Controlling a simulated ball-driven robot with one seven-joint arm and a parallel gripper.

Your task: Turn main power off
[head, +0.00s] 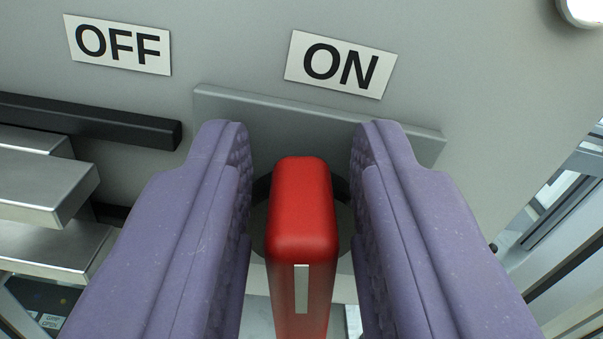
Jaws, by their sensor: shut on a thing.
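The red main power handle (302,215) stands between the two purple padded fingers of my gripper (300,140). A small white stripe marks its near face. My gripper is shut on the handle, one finger on each side. The handle's pivot sits on a grey plate (290,115) on the panel, and the fingers hide much of it. The ON label (340,64) is just above the handle, slightly right. The OFF label (118,44) is at the upper left.
A black bar (90,120) runs along the panel at the left, with grey metal blocks (45,185) below it. A round white light (582,8) is at the top right corner. A window-like frame (560,210) shows at the right edge.

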